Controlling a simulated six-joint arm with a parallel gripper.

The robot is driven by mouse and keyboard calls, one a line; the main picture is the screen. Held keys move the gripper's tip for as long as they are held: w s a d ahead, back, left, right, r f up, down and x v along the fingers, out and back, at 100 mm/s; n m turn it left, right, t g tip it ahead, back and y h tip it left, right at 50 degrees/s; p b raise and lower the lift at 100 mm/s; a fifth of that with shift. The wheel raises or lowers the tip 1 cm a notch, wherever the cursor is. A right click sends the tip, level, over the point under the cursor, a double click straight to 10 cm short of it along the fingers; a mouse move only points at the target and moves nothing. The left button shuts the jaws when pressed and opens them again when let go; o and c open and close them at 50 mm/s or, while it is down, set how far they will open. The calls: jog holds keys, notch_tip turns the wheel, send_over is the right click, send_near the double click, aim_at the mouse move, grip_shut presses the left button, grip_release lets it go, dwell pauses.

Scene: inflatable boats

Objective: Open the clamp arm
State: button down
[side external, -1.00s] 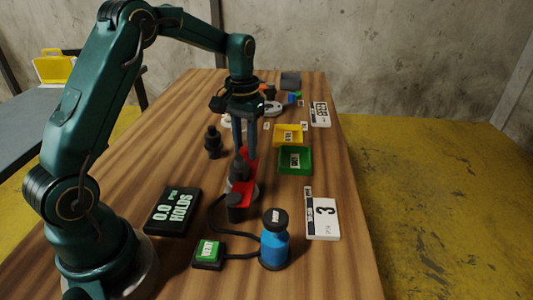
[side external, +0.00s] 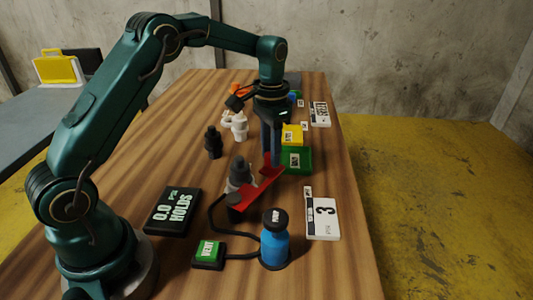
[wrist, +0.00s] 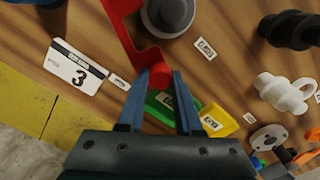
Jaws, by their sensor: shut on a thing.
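The red clamp arm (side external: 258,188) runs from a dark pivot post at its near end out to the right, swung away from the grey and dark fitting (side external: 240,172) beside it. In the wrist view the red arm (wrist: 128,32) ends in a small tab between my fingers, and the grey fitting (wrist: 167,12) shows to its right, uncovered. My gripper (side external: 271,160) points down at the arm's far end. In the wrist view my gripper (wrist: 160,82) is shut on that end of the clamp arm.
A green tray (side external: 304,160) and a yellow tray (side external: 293,135) lie just behind my gripper. A blue pump bottle (side external: 274,245), a green vent button (side external: 208,250) and a readout of 0.0 (side external: 172,211) stand nearer. Black (side external: 213,142) and white (side external: 238,126) fittings stand at the back left.

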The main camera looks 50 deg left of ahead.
jog(key=shift+w+d+r+m, duration=0.1)
jog(key=shift+w+d+m, duration=0.05)
jog(key=shift+d+m, duration=0.8)
jog(key=shift+w+d+m, duration=0.1)
jog(key=shift+d+m, duration=0.75)
jog(key=shift+d, duration=0.2)
jog(key=shift+s+d+m, duration=0.2)
jog(key=shift+d+m, duration=1.2)
jog(key=shift+d, duration=0.35)
jog(key=c, duration=0.6)
grip_release()
jog(key=shift+a, duration=0.1)
jog(key=shift+r, duration=2.55)
